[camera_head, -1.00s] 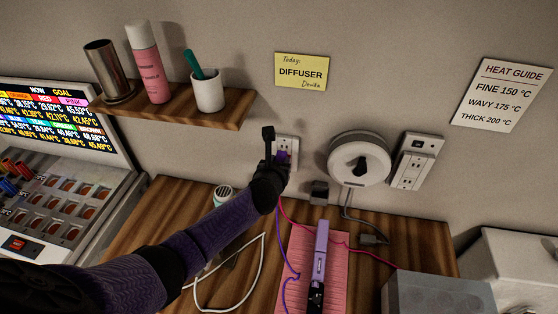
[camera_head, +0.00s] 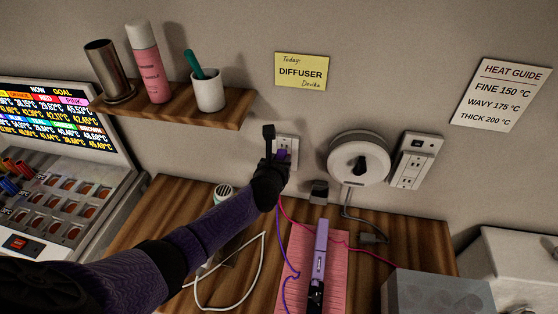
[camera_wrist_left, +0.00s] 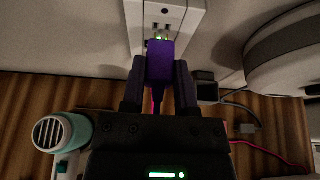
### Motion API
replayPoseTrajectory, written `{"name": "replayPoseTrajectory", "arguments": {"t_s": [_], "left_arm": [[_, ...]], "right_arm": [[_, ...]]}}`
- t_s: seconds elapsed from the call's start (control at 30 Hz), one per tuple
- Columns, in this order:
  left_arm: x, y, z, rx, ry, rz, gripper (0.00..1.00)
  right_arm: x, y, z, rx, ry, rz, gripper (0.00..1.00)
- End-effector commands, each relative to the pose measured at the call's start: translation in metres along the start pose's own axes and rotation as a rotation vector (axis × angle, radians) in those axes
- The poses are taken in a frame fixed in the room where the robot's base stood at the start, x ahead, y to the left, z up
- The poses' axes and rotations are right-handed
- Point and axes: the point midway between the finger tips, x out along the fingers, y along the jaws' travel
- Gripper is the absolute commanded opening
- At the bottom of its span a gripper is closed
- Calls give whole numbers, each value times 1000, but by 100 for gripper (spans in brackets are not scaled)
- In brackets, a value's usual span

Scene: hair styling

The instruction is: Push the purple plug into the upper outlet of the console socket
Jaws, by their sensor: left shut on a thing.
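My left gripper (camera_head: 279,158) is shut on the purple plug (camera_wrist_left: 160,62), in front of the console socket (camera_head: 292,145) on the wall. In the left wrist view the plug sits between the two fingers (camera_wrist_left: 160,85). Its tip points at the white socket plate (camera_wrist_left: 190,20). A short metallic, greenish-lit part shows between the plug body and the plate. I cannot tell whether the prongs have entered an outlet, or which one. In the head view the gripper and plug hide part of the socket. My right gripper is not in view.
A purple straightener (camera_head: 320,252) lies on a pink mat (camera_head: 333,268) on the wooden counter (camera_head: 150,215). Cords run across the counter. A round white cord reel (camera_head: 345,172) and another wall socket (camera_head: 407,172) are to the right. A wooden shelf (camera_head: 215,115) is at upper left.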

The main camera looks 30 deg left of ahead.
Motion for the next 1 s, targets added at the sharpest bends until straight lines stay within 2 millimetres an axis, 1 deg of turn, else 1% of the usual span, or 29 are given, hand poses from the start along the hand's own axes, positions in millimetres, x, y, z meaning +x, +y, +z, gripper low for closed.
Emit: {"name": "replayPoseTrajectory", "arguments": {"t_s": [0.93, 0.97, 1.0], "left_arm": [[21, 0, 9, 0, -1, 1, 0], [21, 0, 9, 0, -1, 1, 41], [21, 0, 9, 0, -1, 1, 50]], "right_arm": [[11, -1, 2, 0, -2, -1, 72], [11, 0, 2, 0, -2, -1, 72], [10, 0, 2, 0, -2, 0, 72]]}}
